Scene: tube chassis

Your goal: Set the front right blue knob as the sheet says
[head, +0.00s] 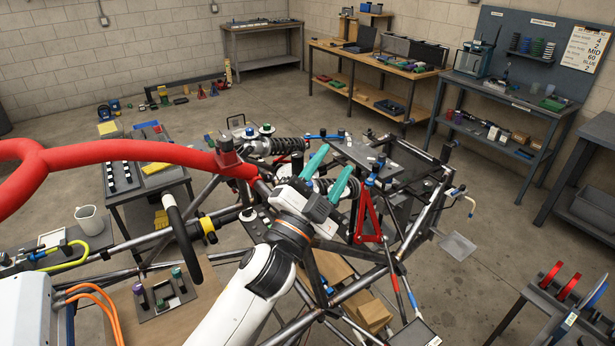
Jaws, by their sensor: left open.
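The sheet (584,47) is on a clipboard at the back wall. I read "4", "2", "MID", "60", "BLUE" and "2" on its right side; the small words are too small to read. A blue knob (370,179) sits above a red suspension arm, just right of my left gripper. I cannot tell for certain which is front right. My left gripper (337,158) has teal fingers apart, with nothing seen between them, over the right coil shock, which it partly hides. My right gripper is not in view.
The tube chassis (345,296) surrounds the arm with steel bars. Coil shocks (283,146), a red suspension arm (367,215) and a dark plate (360,155) are close to the gripper. A parts cart (150,212) stands left. Open floor lies behind.

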